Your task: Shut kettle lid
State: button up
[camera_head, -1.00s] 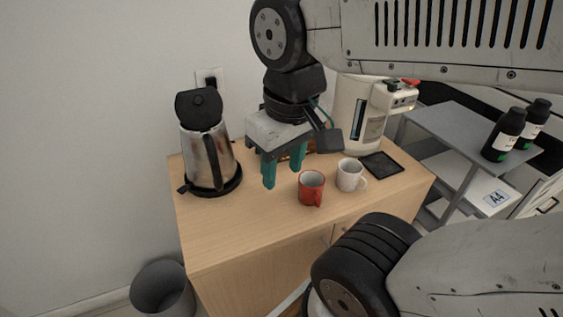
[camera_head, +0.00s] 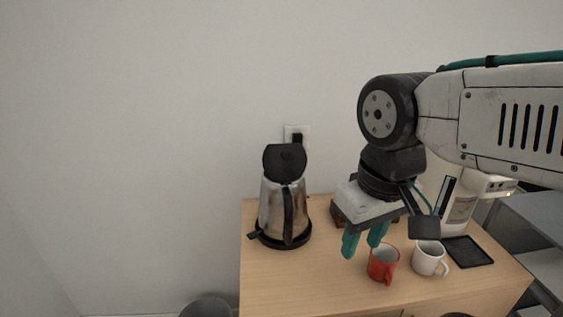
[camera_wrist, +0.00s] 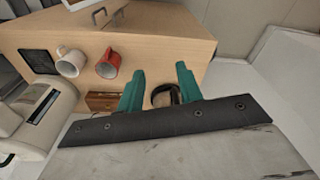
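The kettle (camera_head: 270,211) is a steel jug with a black handle, standing upright on its black base at the left of the wooden counter. Its black lid (camera_head: 285,160) is tipped up and open, rising above the rim. My gripper (camera_head: 363,240) is in the air to the right of the kettle, apart from it, with its two teal fingers pointing down. The fingers are spread and empty. In the wrist view my gripper (camera_wrist: 160,88) shows a dark curved part beyond the gap, probably the kettle, partly hidden by the fingers and gripper body.
A red mug (camera_head: 382,264) and a white mug (camera_head: 428,258) stand right of the gripper. A wooden box (camera_head: 338,213) is behind it. A black tray (camera_head: 468,251) and a white coffee machine (camera_head: 459,215) are further right. A wall socket (camera_head: 297,133) is behind the kettle.

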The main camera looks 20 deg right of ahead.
jog(key=shift+f, duration=0.15)
jog(key=c, duration=0.5)
jog(key=shift+w+g, duration=0.3)
jog(key=shift+w, duration=0.15)
grip_shut()
jog(key=w+r+n+t, duration=0.1)
jog(key=w+r+n, duration=0.6)
jog(key=w, duration=0.5)
jog(key=w+r+n, duration=0.6)
jog(key=w+r, duration=0.1)
jog(key=w, duration=0.5)
jog(key=n, duration=0.1)
send_over(286, 160)
jog(key=s+a, duration=0.1)
jog(key=s, duration=0.1)
jog(key=shift+f, duration=5.65)
jog(key=shift+s+h, duration=0.2)
jog(key=shift+h, duration=0.2)
jog(key=shift+w+a, duration=0.1)
